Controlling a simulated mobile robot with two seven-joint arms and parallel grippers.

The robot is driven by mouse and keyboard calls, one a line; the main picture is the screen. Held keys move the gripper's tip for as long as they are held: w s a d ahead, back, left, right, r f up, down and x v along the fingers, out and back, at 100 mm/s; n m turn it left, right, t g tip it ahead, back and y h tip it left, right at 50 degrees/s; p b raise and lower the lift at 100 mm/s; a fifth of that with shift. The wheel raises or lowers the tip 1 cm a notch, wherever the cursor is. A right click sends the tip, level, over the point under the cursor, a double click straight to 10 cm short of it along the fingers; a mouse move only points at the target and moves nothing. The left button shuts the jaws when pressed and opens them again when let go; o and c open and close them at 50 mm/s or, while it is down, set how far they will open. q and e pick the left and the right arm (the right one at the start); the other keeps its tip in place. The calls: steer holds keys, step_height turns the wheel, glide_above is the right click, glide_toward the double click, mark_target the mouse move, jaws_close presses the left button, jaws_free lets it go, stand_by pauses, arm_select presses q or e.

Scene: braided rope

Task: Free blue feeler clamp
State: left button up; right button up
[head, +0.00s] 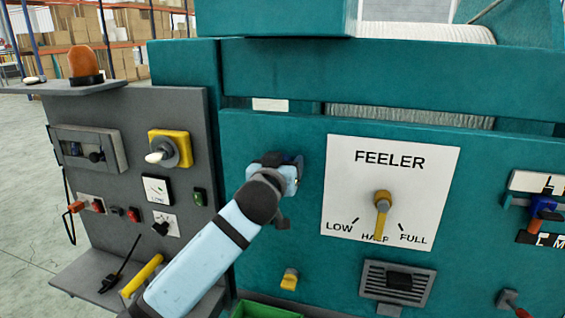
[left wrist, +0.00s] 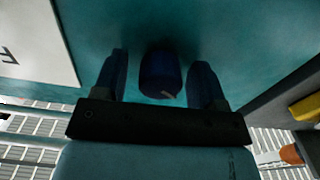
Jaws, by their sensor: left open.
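The blue feeler clamp appears as a dark blue rounded knob (left wrist: 160,72) on the teal panel in the left wrist view. My left gripper (left wrist: 159,78) is open, with one finger on each side of the knob and a gap visible on both sides. In the head view my left gripper (head: 284,162) is at the teal panel, left of the white FEELER plate (head: 340,165), and it mostly hides the knob. The yellow feeler pointer (head: 382,212) points down near HALF. My right gripper is not in view.
A grey side panel (head: 190,105) with knobs and switches stands at the left, with an orange beacon (head: 86,64) on its shelf. A small yellow knob (head: 289,279) and a dark vent (head: 397,284) are lower on the teal panel. A blue-handled lever (head: 543,206) is at the right.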

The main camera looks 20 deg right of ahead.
arm_select(q)
steer(key=c, duration=0.9)
